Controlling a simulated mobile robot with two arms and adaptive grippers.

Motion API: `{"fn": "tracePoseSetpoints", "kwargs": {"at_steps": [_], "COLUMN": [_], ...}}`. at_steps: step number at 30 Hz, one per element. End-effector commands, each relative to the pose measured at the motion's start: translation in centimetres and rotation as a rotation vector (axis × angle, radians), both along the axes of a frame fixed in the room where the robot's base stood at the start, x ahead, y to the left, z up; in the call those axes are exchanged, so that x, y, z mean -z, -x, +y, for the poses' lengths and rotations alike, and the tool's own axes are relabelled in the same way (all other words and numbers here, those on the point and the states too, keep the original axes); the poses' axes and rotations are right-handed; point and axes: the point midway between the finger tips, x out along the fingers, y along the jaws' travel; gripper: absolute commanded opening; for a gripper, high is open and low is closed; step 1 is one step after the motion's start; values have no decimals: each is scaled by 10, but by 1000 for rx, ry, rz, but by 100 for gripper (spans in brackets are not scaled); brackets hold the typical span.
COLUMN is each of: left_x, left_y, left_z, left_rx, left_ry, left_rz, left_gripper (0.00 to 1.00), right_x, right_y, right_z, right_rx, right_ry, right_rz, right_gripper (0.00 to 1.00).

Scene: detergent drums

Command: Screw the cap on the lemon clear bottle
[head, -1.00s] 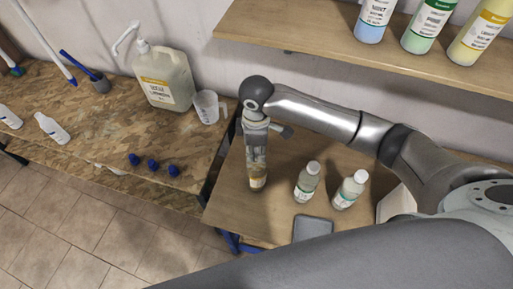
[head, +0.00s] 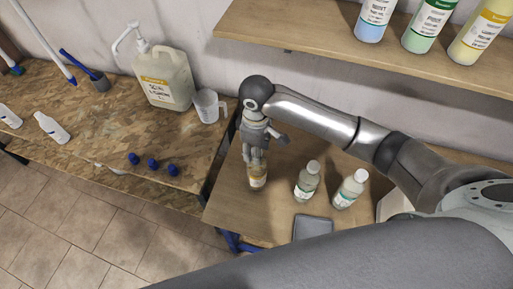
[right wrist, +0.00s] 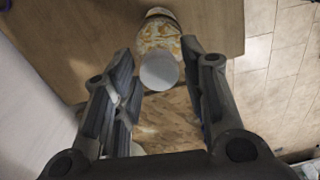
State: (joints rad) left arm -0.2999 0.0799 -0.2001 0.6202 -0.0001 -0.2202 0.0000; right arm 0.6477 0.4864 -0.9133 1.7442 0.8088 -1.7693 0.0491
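The lemon clear bottle (head: 257,183), with an orange-patterned label, stands upright near the left edge of the small wooden table (head: 228,208). In the right wrist view the bottle (right wrist: 160,33) shows beyond a round white cap (right wrist: 160,72), which sits over its top; whether it is tight cannot be seen. My right gripper (head: 256,160) points down over the bottle. In the right wrist view its fingers (right wrist: 158,58) are apart on both sides of the cap, with small gaps. In the head view the gripper hides the cap. My left gripper is not in view.
Two white-capped bottles, one (head: 307,181) and another (head: 349,189), stand right of it. A grey flat pad (head: 312,228) lies in front. The chipboard bench (head: 100,125) at left holds a pump canister (head: 165,78), a clear jug (head: 208,106) and blue caps (head: 152,164). A shelf (head: 330,48) hangs behind.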

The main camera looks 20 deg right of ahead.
Motion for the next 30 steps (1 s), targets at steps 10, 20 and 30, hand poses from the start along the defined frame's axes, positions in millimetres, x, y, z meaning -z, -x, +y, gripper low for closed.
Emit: {"fn": "tracePoseSetpoints", "kwargs": {"at_steps": [10, 20, 30], "left_x": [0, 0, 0], "left_y": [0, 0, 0], "left_z": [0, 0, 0], "left_rx": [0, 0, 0], "left_ry": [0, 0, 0], "left_rz": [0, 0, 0], "left_gripper": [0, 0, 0], "right_x": [-3, -2, -3], "right_y": [-1, -1, -2], "right_z": [-1, 0, -1], "right_rx": [-243, -504, -602], "right_ry": [2, -1, 1], "right_rz": [-3, -1, -3], "right_gripper": [40, 40, 40]}}
